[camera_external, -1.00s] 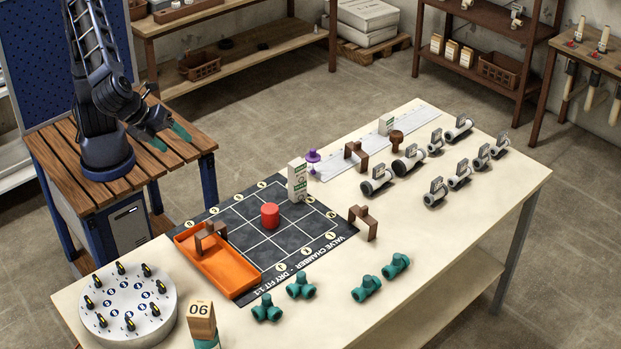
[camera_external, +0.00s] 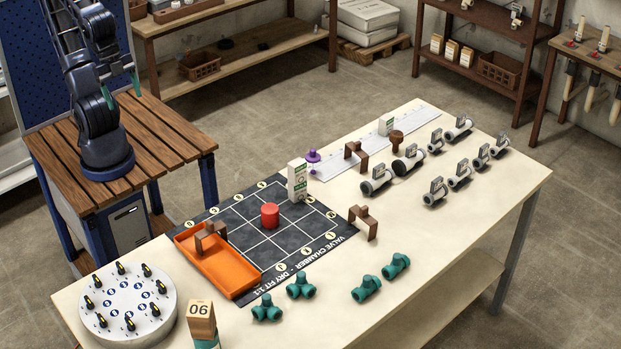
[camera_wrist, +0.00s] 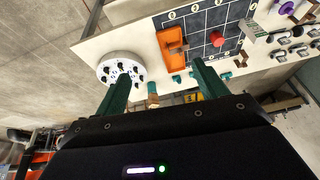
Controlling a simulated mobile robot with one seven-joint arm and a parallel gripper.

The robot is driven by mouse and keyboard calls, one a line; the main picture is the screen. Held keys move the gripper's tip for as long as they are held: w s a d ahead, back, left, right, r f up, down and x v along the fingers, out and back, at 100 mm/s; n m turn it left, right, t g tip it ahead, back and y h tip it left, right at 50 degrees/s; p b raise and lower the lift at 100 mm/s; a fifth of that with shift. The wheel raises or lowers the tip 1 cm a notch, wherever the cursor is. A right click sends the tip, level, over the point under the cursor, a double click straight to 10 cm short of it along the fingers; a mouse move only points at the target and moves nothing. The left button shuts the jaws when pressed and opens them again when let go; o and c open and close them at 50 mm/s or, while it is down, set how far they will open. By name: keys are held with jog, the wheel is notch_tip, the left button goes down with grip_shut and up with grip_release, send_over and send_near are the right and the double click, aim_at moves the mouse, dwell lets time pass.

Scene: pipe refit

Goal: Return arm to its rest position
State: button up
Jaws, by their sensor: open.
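My arm is folded up above its slatted wooden stand (camera_external: 165,150) at the left of the external view. My gripper (camera_external: 122,92) is there with its teal fingers apart, well away from the work table. In the wrist view my gripper (camera_wrist: 160,90) shows two teal fingers spread wide with nothing held between them. The work table (camera_external: 440,270) lies beyond the fingers in that view, with the orange tray (camera_wrist: 172,57) and the white round holder (camera_wrist: 122,55) on it.
The dark grid mat (camera_external: 240,220) carries a red cylinder (camera_external: 270,216). Several teal fittings (camera_external: 367,288) stand near the front edge, and grey-white valves (camera_external: 460,176) at the right. A block marked 06 (camera_external: 201,320) is at the front. Space around my arm looks clear.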

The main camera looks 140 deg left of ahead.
jog(key=shift+s+d+f+n, duration=0.1)
jog(key=shift+s+d+n, duration=0.2)
jog(key=shift+s, duration=0.45)
